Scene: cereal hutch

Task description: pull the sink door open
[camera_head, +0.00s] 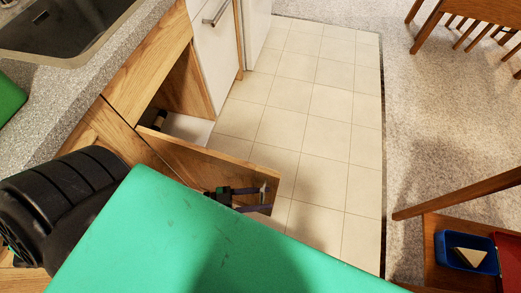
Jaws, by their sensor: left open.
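The sink door (215,163) is a wooden panel below the counter, swung partly out over the tiled floor. The dark opening of the cabinet and its pale inside floor (188,128) show behind it. A small metal handle (264,190) is near the door's free edge. My left gripper (250,198) is at the door's front face beside the handle, with its jaws open. Whether its fingers touch the handle or the door is too small to tell. My green body part hides the lower part of the door and much of my left arm. My right gripper is not in view.
The sink (65,25) is set in a grey speckled counter at the upper left. A white cabinet door with a bar handle (216,12) stands beyond the opening. Tiled floor (320,110) is clear to the right. A wooden table with a blue container (466,252) is at lower right.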

